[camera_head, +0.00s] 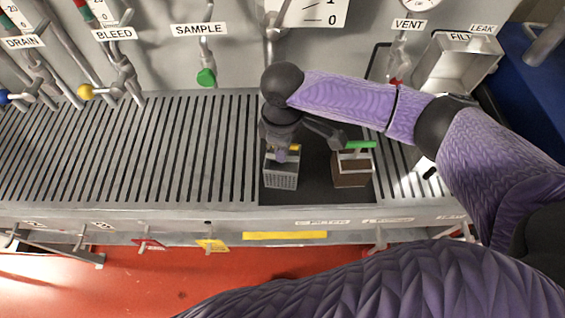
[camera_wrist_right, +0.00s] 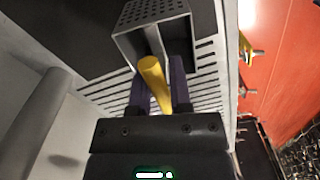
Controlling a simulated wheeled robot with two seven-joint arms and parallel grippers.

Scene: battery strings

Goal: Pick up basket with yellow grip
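The basket with the yellow grip (camera_head: 281,175) is a small grey perforated box on the dark recessed panel, left of a second basket. Its yellow grip (camera_head: 294,147) is partly hidden by my right gripper (camera_head: 284,153), which points down at it from above. In the right wrist view the basket (camera_wrist_right: 156,14) shows beyond the fingers. The yellow grip (camera_wrist_right: 156,84) lies between the two purple fingers of my right gripper (camera_wrist_right: 160,88), close to both. I cannot tell whether the fingers press on it. My left gripper is not in view.
A brown basket with a green grip (camera_head: 353,170) stands just right on the same dark panel (camera_head: 310,196). The slatted bench (camera_head: 130,150) is clear to the left. Valves and pipes line the wall behind, with a metal filter box (camera_head: 457,65) at the right.

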